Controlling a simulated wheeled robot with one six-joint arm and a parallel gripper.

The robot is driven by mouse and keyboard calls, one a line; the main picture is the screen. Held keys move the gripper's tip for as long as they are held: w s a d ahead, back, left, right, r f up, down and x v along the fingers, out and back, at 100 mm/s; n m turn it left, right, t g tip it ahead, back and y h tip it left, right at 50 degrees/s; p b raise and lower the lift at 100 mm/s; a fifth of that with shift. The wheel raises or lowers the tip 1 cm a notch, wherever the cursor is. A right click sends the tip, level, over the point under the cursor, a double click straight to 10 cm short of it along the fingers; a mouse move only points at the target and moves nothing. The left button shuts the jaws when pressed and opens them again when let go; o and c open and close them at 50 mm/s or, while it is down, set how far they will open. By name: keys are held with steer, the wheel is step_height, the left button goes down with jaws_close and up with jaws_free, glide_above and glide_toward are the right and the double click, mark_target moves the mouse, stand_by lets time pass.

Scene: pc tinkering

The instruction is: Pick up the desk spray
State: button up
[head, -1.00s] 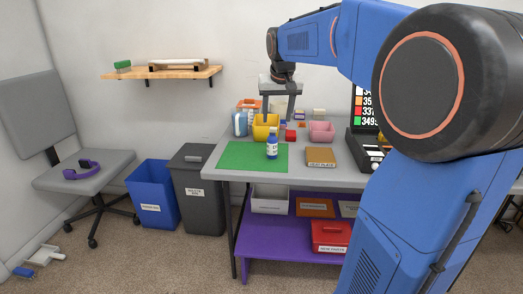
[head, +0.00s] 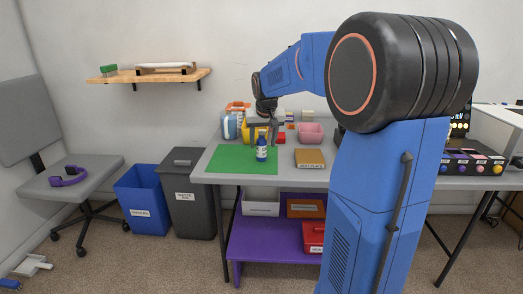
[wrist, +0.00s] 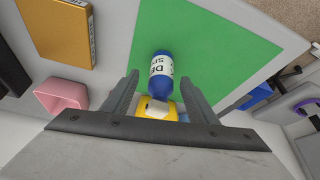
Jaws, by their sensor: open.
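My gripper (head: 262,132) is just above and behind the bottle in the head view. It is open and empty in the wrist view (wrist: 155,95), with a finger on each side of the bottle's line. Whether a finger touches the bottle cannot be told.
A yellow bin (head: 247,134) stands close behind the bottle. A pink bin (head: 311,133) and a brown box (head: 310,158) are to the right. The green mat left of the bottle is clear. Two waste bins stand left of the table.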

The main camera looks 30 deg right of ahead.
mark_target(262, 148)
steer(key=x, duration=0.5)
steer(key=shift+w+a+r, duration=0.1)
steer(key=shift+a, duration=0.05)
steer(key=c, duration=1.2)
